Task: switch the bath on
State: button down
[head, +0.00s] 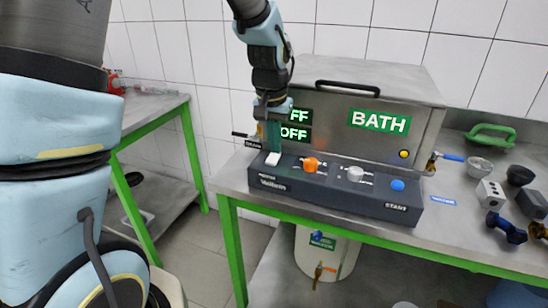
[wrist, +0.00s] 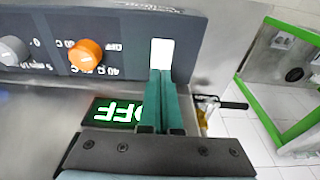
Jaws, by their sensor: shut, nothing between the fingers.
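The bath (head: 385,98) is a steel box with a lid and a green BATH label. Two dark displays on its front read OFF (head: 296,133) in green; my gripper partly covers the upper one. The dark control panel (head: 335,188) runs along the front, with a white switch (head: 272,158) at its left end. My gripper (head: 271,146) is shut and empty, pointing down over that switch. In the wrist view the fingertips (wrist: 165,76) are right at the white switch (wrist: 161,56); I cannot tell whether they touch it.
The panel also has an orange knob (head: 310,164), a grey knob (head: 355,173) and a blue button (head: 398,185) near START. A black-handled valve (head: 240,135) sticks out left of the bath. Several fittings and a green-handled item (head: 490,135) lie on the bench at right.

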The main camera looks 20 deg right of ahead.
jog(key=shift+f, duration=0.25)
jog(key=shift+r+p, duration=2.75)
jog(key=shift+r, duration=0.85)
jog(key=s+a+n, duration=0.2)
jog(key=a+n, duration=0.1)
jog(key=a, duration=1.2)
jog(key=s+a+n+y, duration=0.1)
jog(key=a+n, duration=0.3)
jog(key=a, duration=1.1)
jog(key=shift+s+f, duration=0.35)
jog(key=shift+s, duration=0.1)
jog(key=c, duration=1.5)
grip_release()
